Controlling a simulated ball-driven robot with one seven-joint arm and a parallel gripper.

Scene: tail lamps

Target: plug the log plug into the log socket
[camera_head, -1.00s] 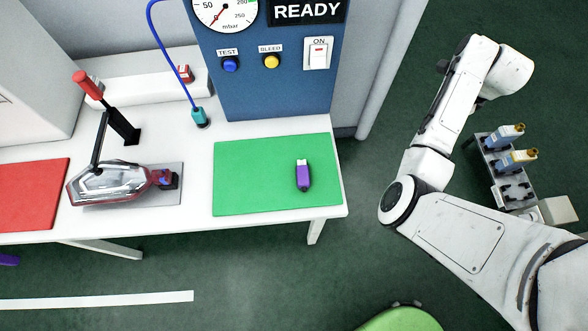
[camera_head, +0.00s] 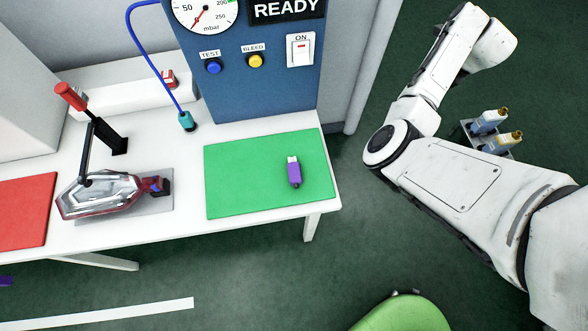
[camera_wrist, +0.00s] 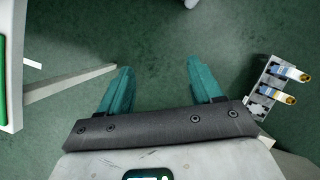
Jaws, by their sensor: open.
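A small purple stick with a white end (camera_head: 294,172) lies on the green mat (camera_head: 230,190) on the white table, possibly the log plug; no label shows on it. A teal connector (camera_head: 187,121) on a blue cable stands on the table by the blue panel. I cannot make out a socket marked log. My gripper (camera_wrist: 160,70) is open in the wrist view, its two teal fingers wide apart over the dark green floor with nothing between them. It does not show in the head view, and it is away from the table.
The blue panel (camera_head: 255,95) stands behind the mat. A chrome lamp (camera_head: 100,195) sits in a clamp fixture with a red handle (camera_head: 70,96). A rack with blue-and-yellow parts (camera_head: 490,122) stands at right. A green seat (camera_head: 403,315) is in front. Open floor lies between.

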